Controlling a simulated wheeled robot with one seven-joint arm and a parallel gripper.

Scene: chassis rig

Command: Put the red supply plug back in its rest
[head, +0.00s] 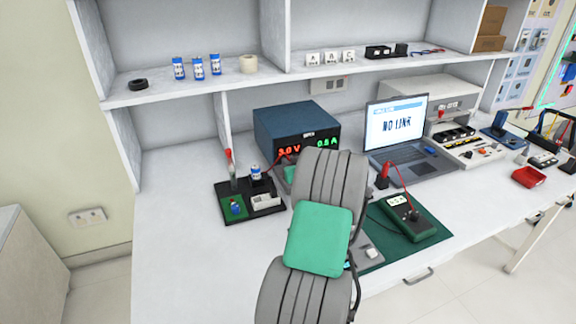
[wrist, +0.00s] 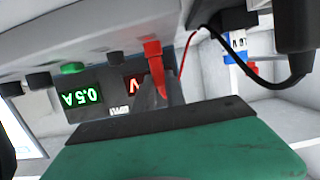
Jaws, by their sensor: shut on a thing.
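The red supply plug (wrist: 153,62) is between the fingertips of my gripper (wrist: 160,88) in the wrist view. The gripper is shut on it, in front of the power supply's display. A thin red lead (wrist: 187,50) shows beside the plug. In the head view the power supply (head: 296,130) is a blue box reading 3.0 V and 0.5 A. My arm hides the gripper and the held plug there. I cannot make out the plug's rest for certain.
A dark tray (head: 265,211) with a small can and a red-topped upright tool stands left of my arm. On the right are a green meter (head: 408,218), another red plug (head: 384,172) and a laptop (head: 397,128) reading NO LINK. The bench's front left is clear.

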